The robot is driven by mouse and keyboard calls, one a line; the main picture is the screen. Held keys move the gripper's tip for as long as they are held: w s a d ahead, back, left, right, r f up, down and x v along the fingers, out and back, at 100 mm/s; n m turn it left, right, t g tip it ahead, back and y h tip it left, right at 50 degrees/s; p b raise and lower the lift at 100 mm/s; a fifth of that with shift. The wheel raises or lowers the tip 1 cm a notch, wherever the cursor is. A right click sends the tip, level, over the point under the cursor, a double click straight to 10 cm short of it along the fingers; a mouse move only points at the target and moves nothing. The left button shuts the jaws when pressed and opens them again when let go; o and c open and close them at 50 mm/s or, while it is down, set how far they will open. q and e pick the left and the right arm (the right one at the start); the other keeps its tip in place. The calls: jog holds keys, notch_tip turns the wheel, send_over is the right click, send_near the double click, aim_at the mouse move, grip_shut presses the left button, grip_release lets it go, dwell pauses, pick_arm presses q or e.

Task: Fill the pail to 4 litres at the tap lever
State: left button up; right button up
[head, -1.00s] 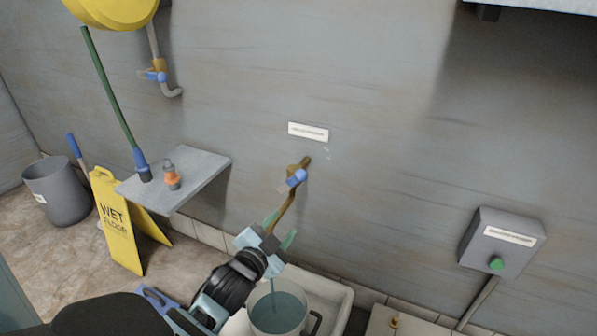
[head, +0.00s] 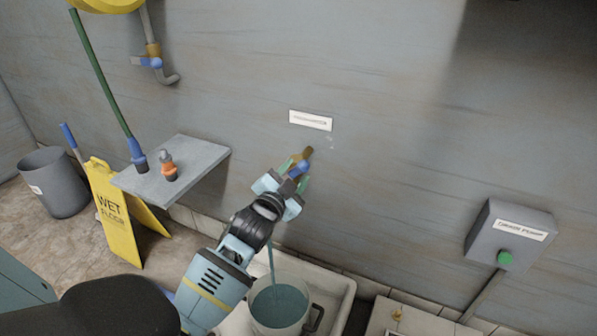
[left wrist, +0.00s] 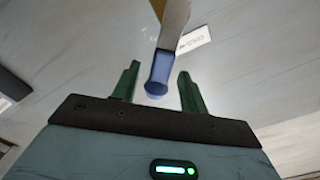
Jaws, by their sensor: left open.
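The brass tap (head: 305,155) sticks out from the wall under a small white label. Its blue lever (head: 299,169) shows between the fingers of my left gripper (head: 286,180), which is open. In the left wrist view the blue lever (left wrist: 158,75) lies between the two green fingers (left wrist: 156,82), with gaps on both sides. The pail (head: 280,308) stands in the white basin (head: 340,291), and a thin stream of water (head: 271,260) runs down into it. Bluish water (head: 278,301) fills part of the pail; I cannot read its level in litres. My right gripper is not in view.
A wall shelf (head: 190,165) at left holds an orange fitting (head: 168,168) and a blue hose end (head: 138,158). A yellow wet-floor sign (head: 112,215) and grey bin (head: 55,183) stand on the floor. A grey box with a green button (head: 505,257) is at right.

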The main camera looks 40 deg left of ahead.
pick_arm(q)
jog(key=shift+x, duration=1.2)
grip_shut()
